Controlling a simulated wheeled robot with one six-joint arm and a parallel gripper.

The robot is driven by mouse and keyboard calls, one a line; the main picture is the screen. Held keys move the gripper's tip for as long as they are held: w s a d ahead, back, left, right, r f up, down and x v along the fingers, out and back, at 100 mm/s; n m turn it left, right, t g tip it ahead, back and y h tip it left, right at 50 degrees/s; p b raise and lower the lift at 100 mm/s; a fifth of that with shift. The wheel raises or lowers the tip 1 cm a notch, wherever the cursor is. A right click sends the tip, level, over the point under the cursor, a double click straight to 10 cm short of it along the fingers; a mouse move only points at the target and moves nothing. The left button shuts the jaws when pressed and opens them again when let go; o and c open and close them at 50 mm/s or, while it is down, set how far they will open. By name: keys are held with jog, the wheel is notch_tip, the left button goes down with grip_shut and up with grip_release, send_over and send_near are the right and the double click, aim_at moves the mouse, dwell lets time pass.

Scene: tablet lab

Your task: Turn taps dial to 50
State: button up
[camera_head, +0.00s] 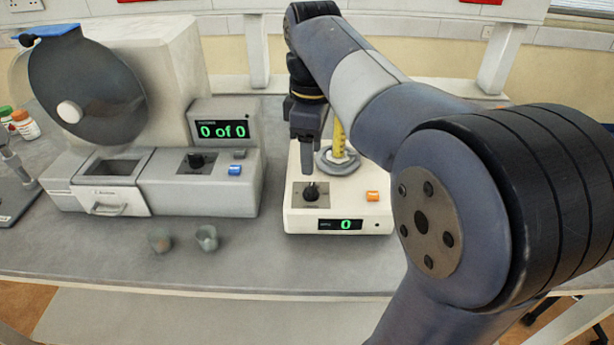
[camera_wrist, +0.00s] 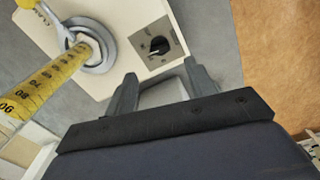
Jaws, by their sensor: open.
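The taps dial (camera_head: 311,192) is a black knob on a grey square plate at the front left of a white tapping machine (camera_head: 297,221). The machine's green display (camera_head: 341,225) reads 0. My gripper (camera_head: 306,165) points down just above the dial in the head view. In the wrist view the dial (camera_wrist: 159,45) lies beyond the open fingertips of my gripper (camera_wrist: 160,75), with nothing between them. A yellow graduated cylinder (camera_head: 339,138) stands in the machine's grey ring holder, partly hidden by my arm.
An orange button (camera_head: 372,196) is right of the dial. A grey machine (camera_head: 160,185) with a drum and a "0 of 0" display stands left. Two small cups (camera_head: 206,238) sit on the bench before it. The bench's front strip is otherwise clear.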

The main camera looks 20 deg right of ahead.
aim_at(311, 187)
notch_tip(311, 187, down, 8)
jog(key=shift+r+b, duration=0.15)
jog(key=shift+b, duration=0.25)
jog(key=shift+c, duration=0.3)
